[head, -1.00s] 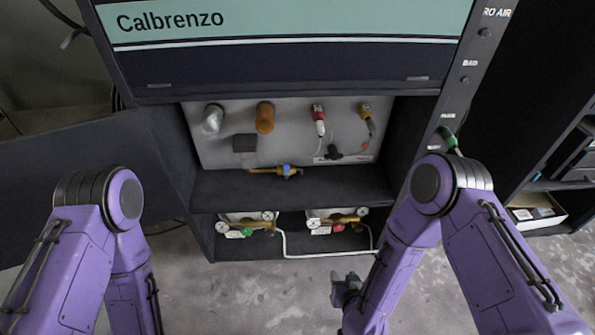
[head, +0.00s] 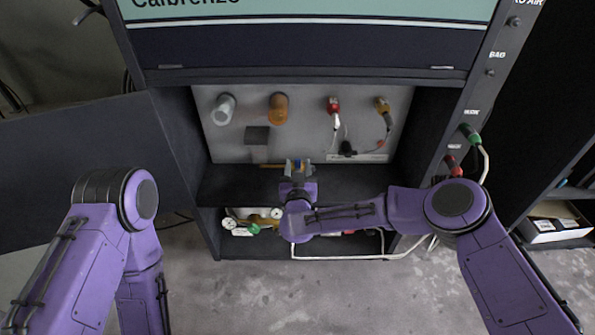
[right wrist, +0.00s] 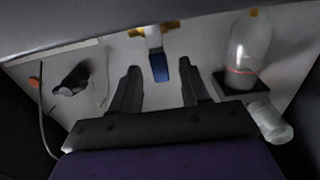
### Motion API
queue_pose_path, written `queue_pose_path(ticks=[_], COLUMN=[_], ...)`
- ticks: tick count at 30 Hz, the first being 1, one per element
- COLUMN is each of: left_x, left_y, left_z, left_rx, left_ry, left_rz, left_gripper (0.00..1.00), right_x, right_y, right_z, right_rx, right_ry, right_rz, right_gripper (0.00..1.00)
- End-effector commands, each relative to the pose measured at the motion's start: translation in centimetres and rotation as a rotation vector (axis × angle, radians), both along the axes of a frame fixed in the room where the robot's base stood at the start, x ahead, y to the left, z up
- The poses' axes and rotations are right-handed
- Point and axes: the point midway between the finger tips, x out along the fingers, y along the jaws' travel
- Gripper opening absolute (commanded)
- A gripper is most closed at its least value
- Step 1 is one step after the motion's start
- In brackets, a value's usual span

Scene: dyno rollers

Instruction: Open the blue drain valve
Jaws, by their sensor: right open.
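The blue valve handle (right wrist: 159,67) shows in the right wrist view, hanging below a pale metal fitting (right wrist: 153,38), beyond and between the two dark fingers. In the head view the brass valve pipe (head: 270,166) runs along the cabinet's middle shelf, and my right gripper covers most of the valve. My right gripper (head: 298,170) is open at the valve, with one finger to each side of the handle in the wrist view. No contact with the handle can be made out. My left arm comes in at the left of the head view, but its gripper is out of frame.
A grey panel (head: 235,145) behind carries a clear bottle (head: 223,109), an orange bottle (head: 278,108) and hoses with red (head: 333,106) and orange fittings. Gauges (head: 230,223) and a white tube lie below. Cabinet walls flank the opening.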

Motion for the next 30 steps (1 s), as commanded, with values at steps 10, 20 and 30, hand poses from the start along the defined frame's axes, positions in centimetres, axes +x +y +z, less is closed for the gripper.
queue_pose_path(ticks=[10, 20, 30], left_x=[0.0, 0.0, 0.0], left_y=[0.0, 0.0, 0.0], left_z=[0.0, 0.3, 1.5], left_rx=[0.0, 0.0, 0.0], left_ry=[0.0, 0.0, 0.0], left_rz=[0.0, 0.0, 0.0], left_gripper=[0.0, 0.0, 0.0], right_x=[0.0, 0.0, 0.0], right_y=[0.0, 0.0, -1.0], right_z=[0.0, 0.1, 0.1], right_rx=[0.0, 0.02, 0.209], right_ry=[0.001, 0.001, 0.0], right_rz=[0.0, 0.002, 0.001], right_gripper=[0.07, 0.0, 0.0])
